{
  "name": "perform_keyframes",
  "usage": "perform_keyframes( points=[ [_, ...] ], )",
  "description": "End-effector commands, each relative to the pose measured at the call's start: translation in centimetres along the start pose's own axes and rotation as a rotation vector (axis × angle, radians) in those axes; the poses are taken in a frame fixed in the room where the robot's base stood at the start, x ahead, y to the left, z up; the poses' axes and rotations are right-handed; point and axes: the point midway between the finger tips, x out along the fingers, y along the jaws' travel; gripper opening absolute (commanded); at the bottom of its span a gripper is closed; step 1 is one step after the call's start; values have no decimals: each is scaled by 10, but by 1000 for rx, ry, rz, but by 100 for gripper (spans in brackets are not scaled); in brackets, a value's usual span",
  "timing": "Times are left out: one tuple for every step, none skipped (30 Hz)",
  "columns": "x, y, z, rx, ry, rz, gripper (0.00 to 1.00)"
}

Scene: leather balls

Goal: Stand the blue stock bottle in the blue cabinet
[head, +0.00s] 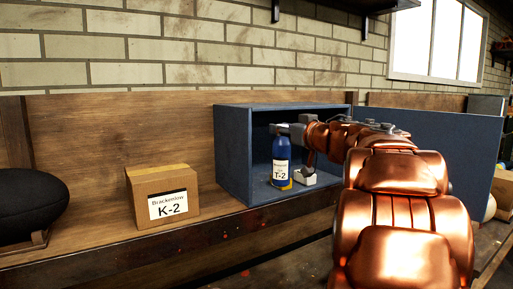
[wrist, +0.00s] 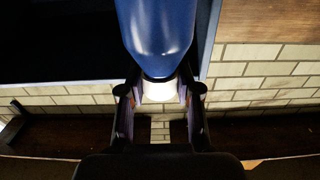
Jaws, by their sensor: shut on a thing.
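The blue stock bottle (head: 281,150) is upright at the opening of the blue cabinet (head: 233,155), with a white label reading T-2. My gripper (head: 283,128) is shut on its top from the right. In the wrist view the blue bottle (wrist: 157,30) fills the upper middle, and its white cap or neck (wrist: 159,90) sits between the two fingers of my gripper (wrist: 160,98). I cannot tell whether the bottle's base touches the cabinet floor. The blue cabinet door (head: 432,145) stands open at the right, partly hidden by my arm.
A pale block-like item with a dark upright part (head: 302,179) stands right of the bottle. A small yellow thing (head: 285,187) shows at the bottle's base. A cardboard box labelled K-2 (head: 162,195) and a black rounded object (head: 30,205) are on the shelf at left.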

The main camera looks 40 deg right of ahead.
Motion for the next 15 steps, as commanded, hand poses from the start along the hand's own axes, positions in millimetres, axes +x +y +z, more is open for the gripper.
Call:
perform_keyframes(
  points=[
    [12, -1, -2, 0, 1, -3, 0],
    [18, 0, -2, 1, 1, -1, 0],
    [26, 1, -2, 2, 1, 0, 0],
    [33, 0, -1, 2, 0, -1, 0],
    [39, 0, -1, 3, 0, -2, 0],
    [46, 0, -1, 2, 0, -3, 0],
    [52, -1, -2, 1, 0, -4, 0],
    [57, -1, -2, 1, 1, -4, 0],
    [65, -1, -2, 1, 1, -3, 0],
    [70, -1, -2, 0, 1, -2, 0],
    [75, -1, -2, 0, 1, -2, 0],
    [80, -1, -1, 0, 1, -2, 0],
    [84, -1, -1, 0, 0, -2, 0],
    [88, -2, -1, 0, 1, -3, 0],
    [92, -3, -1, 0, 1, -4, 0]
  ],
)
